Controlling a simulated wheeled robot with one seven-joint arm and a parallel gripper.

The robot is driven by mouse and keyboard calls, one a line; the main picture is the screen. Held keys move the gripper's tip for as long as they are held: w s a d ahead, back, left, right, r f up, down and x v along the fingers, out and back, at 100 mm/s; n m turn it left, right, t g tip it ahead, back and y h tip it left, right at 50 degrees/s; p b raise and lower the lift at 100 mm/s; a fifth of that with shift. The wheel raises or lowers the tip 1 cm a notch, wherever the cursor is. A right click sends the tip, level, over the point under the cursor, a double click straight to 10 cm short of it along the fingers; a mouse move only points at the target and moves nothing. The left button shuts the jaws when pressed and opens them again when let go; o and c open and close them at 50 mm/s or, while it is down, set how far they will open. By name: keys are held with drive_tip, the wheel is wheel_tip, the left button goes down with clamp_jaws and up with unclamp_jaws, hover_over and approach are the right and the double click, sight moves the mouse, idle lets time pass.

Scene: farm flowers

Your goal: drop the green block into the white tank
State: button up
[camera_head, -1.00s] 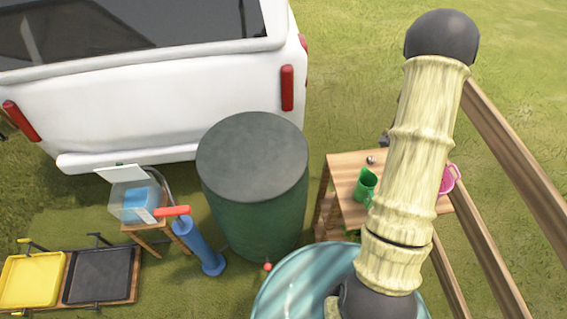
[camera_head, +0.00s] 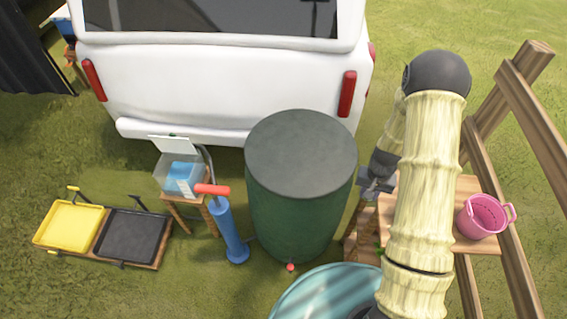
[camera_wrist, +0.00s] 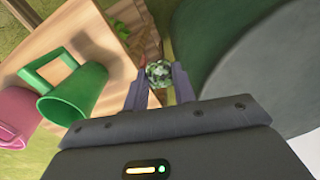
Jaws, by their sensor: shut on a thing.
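My gripper (camera_wrist: 160,88) is shut on a small rounded, mottled green-and-white lump (camera_wrist: 159,72), which I take for the green block. The lump sits between the fingertips in the wrist view; the head view does not show it clearly. In the head view my gripper (camera_head: 374,184) is just right of the dark green barrel, by the wooden table's left side. A clear-walled, whitish tank (camera_head: 162,184) with a raised white lid and blue inside stands on a small wooden stool at left. It is well left of my gripper, beyond the barrel.
The tall barrel (camera_head: 300,220) stands between my gripper and the tank. A blue pump (camera_head: 230,230) with a red handle is beside the tank. The table (camera_head: 470,190) holds a pink bucket (camera_head: 484,216) and a green mug (camera_wrist: 75,95). A teal tub (camera_head: 315,297) is in front.

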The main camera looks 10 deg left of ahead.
wheel_tip(320, 180, down, 8)
drive_tip(key=a+n+b, duration=0.1)
drive_tip(key=a+b, duration=0.1)
drive_tip(key=b, duration=0.4)
drive_tip(key=shift+n, duration=0.3)
drive_tip(key=shift+a, duration=0.15)
